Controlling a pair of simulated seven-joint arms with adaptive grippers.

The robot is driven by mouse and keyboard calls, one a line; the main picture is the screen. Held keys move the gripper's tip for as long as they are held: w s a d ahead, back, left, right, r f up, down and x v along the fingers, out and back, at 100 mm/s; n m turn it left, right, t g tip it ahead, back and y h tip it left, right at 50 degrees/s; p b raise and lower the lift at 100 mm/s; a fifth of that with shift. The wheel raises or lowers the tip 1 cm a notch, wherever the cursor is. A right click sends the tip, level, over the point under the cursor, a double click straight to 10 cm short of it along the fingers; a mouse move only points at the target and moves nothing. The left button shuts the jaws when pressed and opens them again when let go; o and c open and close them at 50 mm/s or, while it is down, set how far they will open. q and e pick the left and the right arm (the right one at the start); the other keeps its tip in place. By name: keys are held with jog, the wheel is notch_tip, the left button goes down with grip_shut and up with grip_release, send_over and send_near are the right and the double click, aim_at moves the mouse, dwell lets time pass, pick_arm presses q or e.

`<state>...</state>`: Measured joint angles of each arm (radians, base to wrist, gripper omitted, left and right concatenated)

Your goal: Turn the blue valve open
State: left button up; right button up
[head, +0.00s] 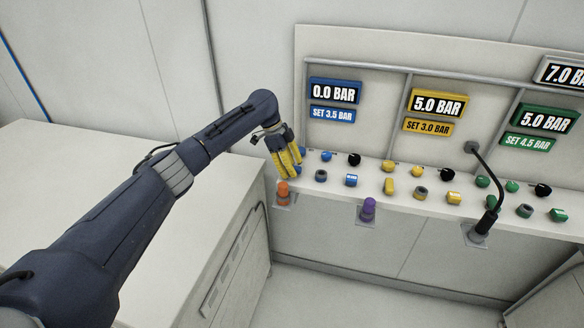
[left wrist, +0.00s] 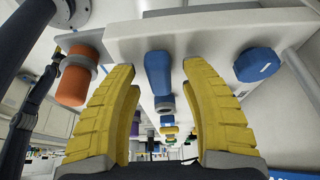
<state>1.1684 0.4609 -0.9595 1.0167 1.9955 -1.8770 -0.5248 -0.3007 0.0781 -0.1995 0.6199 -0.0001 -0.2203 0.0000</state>
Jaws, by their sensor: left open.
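My left gripper (head: 288,160) reaches the left end of the panel, its two yellow fingers open and pointing down at the controls. In the left wrist view the open fingers (left wrist: 160,100) stand either side of a long blue handle (left wrist: 158,72), with gaps on both sides; I cannot tell if they touch it. A round blue knob (left wrist: 257,64) with a white mark is to the right of the fingers. I cannot tell which of these is the blue valve. The blue display (head: 334,92) reads 0.0 BAR, above a label (head: 332,115) reading SET 3.5 BAR. The fingers partly hide the leftmost controls.
An orange knob (head: 283,189) stands close below the fingers, and a purple one (head: 368,209) is to its right. A thin black stalk (head: 487,185) rises at the right. Yellow (head: 388,187) and green (head: 524,211) control rows follow. A white cabinet (head: 110,200) lies under my arm.

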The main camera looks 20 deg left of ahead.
pick_arm(q)
jog(key=shift+o, duration=0.2)
grip_shut()
jog(key=shift+n, duration=0.3)
jog(key=n+t, duration=0.2)
jog(key=n, duration=0.4)
jog(key=n+t+y, duration=0.1)
jog(key=n, duration=0.1)
jog(key=shift+n+y, duration=0.3)
jog(key=shift+n, duration=0.1)
jog(key=n+t+y, duration=0.1)
jog(key=n, duration=0.3)
jog(key=shift+n, duration=0.3)
jog(key=shift+n+y, duration=0.9)
jog(key=shift+n, duration=1)
jog(key=shift+f, duration=0.1)
